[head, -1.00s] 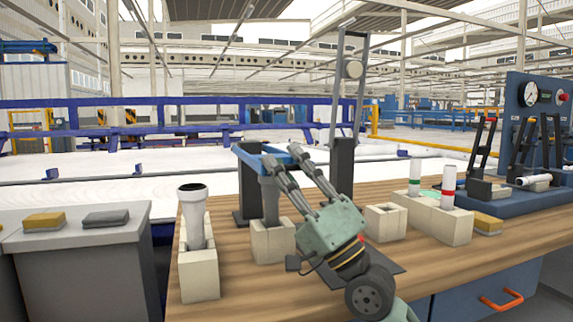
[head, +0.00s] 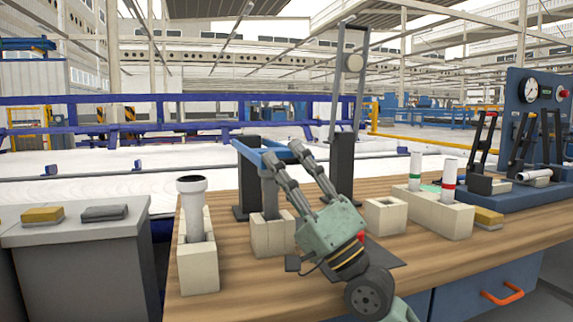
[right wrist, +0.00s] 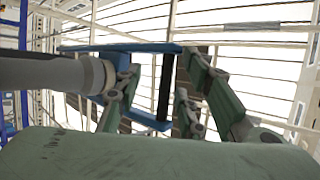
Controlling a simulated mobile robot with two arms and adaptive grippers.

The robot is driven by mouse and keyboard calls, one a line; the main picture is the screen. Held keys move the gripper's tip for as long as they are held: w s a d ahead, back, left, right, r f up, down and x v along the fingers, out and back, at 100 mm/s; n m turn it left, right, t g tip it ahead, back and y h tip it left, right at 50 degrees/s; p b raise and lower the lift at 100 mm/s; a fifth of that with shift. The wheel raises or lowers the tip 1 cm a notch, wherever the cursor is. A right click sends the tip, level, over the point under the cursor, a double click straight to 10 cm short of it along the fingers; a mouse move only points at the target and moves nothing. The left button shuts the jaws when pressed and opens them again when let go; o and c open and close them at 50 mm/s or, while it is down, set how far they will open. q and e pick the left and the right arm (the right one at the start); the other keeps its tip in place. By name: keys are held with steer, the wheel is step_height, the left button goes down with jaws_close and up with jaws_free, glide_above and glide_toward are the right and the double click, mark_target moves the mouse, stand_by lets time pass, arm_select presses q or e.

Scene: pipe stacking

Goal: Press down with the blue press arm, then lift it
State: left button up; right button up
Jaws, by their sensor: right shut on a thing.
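The blue press arm (head: 254,155) is a flat blue frame, roughly level, at the dark upright posts behind the table's near blocks. My right gripper (head: 283,153) reaches up to it from the lower right and is shut on it. In the right wrist view the blue frame (right wrist: 150,47) passes between my right gripper's fingers (right wrist: 150,85). A grey pipe (head: 270,196) stands upright in a pale block (head: 273,238) just under the arm; their contact is hidden by a finger. My left gripper is not in view.
A wider pipe (head: 194,205) stands in a pale holder (head: 199,268) at the left. An empty block (head: 386,215) and a holder with two white pipes (head: 435,212) stand to the right. A blue gauge panel (head: 530,125) is at the far right. Bare wood (head: 240,290) lies in front.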

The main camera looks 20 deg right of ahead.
steer(key=shift+w+f, duration=0.1)
steer(key=shift+f, duration=0.1)
steer(key=v, duration=1.2)
steer(key=shift+r, duration=0.2)
